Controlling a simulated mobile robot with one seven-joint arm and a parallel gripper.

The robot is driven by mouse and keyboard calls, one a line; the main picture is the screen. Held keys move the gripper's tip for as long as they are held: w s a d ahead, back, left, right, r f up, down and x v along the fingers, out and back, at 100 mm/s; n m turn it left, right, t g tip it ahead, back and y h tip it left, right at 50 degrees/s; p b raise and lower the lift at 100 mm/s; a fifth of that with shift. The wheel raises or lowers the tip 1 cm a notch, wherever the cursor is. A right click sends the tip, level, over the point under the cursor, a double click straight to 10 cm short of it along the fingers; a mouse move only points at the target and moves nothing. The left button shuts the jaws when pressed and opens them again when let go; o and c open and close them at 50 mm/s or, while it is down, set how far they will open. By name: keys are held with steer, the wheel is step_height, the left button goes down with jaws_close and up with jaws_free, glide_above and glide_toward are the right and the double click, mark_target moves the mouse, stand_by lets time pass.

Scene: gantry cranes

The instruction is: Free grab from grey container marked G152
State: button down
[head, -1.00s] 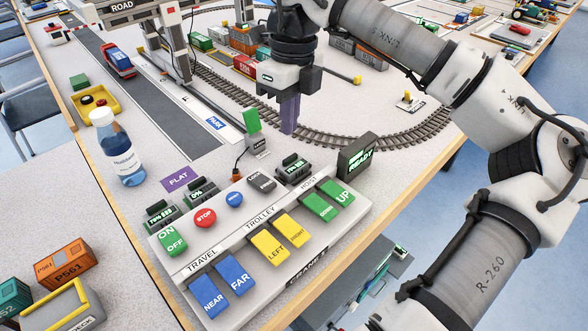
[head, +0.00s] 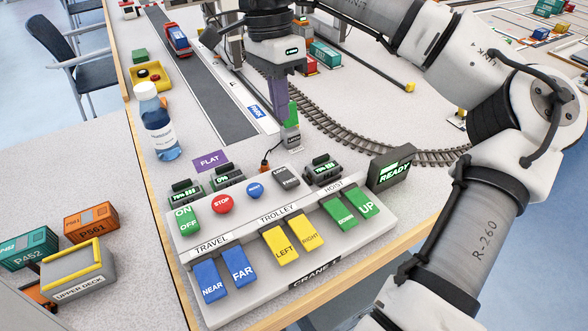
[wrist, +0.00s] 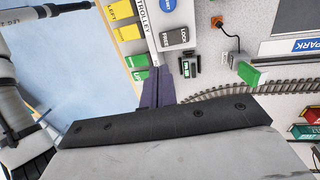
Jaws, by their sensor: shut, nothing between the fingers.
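The crane control panel (head: 300,225) lies below my gripper. Its dark grey switch marked LOCK and FREE (head: 285,177) sits behind the yellow trolley buttons; the switch also shows in the wrist view (wrist: 173,38). My gripper (head: 279,118) is shut and empty, its purple fingers pointing down above the area behind the panel. In the wrist view the purple fingers (wrist: 157,88) are together beside the panel's edge. A black sign reading READY (head: 390,168) stands at the panel's right end. I make out no grey container marked G152 and no grab; my arm covers part of the background.
A green upright plate on a grey base (head: 292,137) stands close to my fingers. Containers (head: 90,222) and an upper deck block (head: 78,272) are at lower left.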

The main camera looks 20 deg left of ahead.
mark_target(291, 184)
steer(key=shift+f, duration=0.1)
steer(key=f, duration=0.4)
steer(key=s+d+f, duration=0.1)
steer(key=f, duration=0.4)
steer(key=d+f, duration=0.1)
steer(key=f, duration=0.3)
steer(key=shift+s+d+f, duration=0.1)
steer(key=shift+s+f, duration=0.2)
steer(key=shift+f, duration=0.1)
steer(key=shift+d+f+t+y+b, duration=0.1)
steer(key=shift+f+t+y+b, duration=0.35)
steer(key=shift+b, duration=0.5)
steer(key=t+y+b, duration=0.1)
steer(key=b, duration=0.1)
steer(key=y+b, duration=0.1)
steer(key=b, duration=0.2)
steer(key=shift+s+d+f+t, duration=0.2)
steer(key=shift+s+d+t, duration=0.1)
steer(key=shift+d+t, duration=0.05)
steer(key=shift+r+y+b, duration=0.15)
steer(key=shift+y+b, duration=0.15)
steer(key=shift+y, duration=0.05)
steer(key=shift+r+p, duration=0.2)
steer(key=shift+p, duration=0.1)
steer(key=shift+a+r, duration=0.1)
